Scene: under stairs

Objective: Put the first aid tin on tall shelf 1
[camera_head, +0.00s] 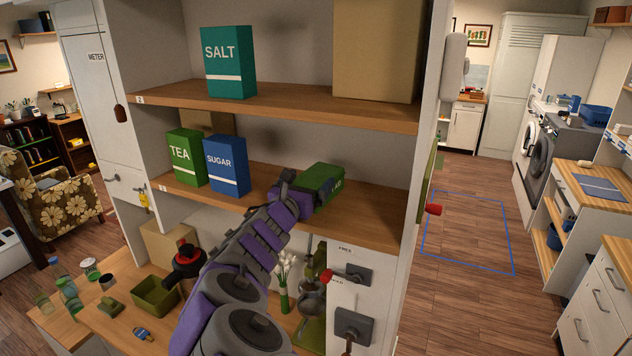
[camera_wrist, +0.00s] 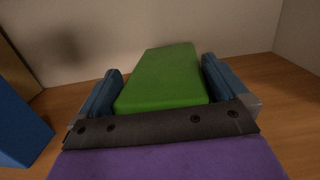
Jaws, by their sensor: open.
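The first aid tin (camera_head: 323,180) is a green box with partly hidden white lettering. It lies on the lower board of the tall shelf (camera_head: 375,222), which has a small tag at its left end that looks like a 1. My gripper (camera_head: 306,193) reaches in from the front at the tin's near end. In the wrist view the tin (camera_wrist: 163,80) lies between my two blue fingers (camera_wrist: 160,72), one along each side. The fingers are open, with a narrow gap beside the tin. The tin's underside is hidden.
A blue sugar box (camera_head: 226,166) and a green tea box (camera_head: 186,158) stand to the left on the same board. The upper board (camera_head: 290,103) holds a salt box (camera_head: 229,62) and a large tan box (camera_head: 378,50). Bare board lies right of the tin.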

